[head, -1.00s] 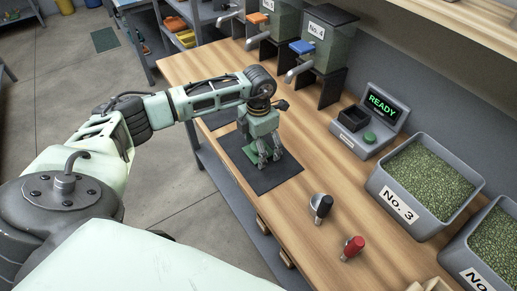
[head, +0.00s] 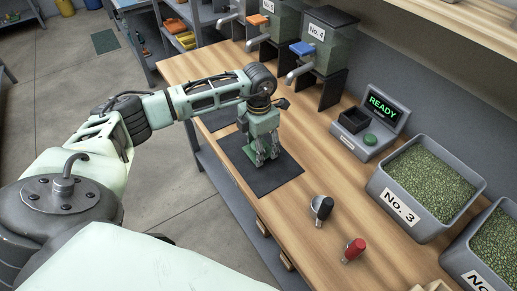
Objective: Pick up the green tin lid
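The green tin lid (head: 249,153) shows as a small green patch on the dark mat (head: 284,176), mostly hidden behind my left gripper. My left gripper (head: 267,160) points down over the mat, with its fingers low and right at the lid. The fingers stand a little apart, and the view is too small to tell whether they grip the lid. My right gripper is out of view.
A black-handled tool (head: 321,208) and a red-handled one (head: 353,250) lie on the wooden bench (head: 300,225). The No. 3 bin (head: 400,207) of green beans, a scale reading READY (head: 369,133) and the No. 4 dispenser (head: 330,50) stand along the back.

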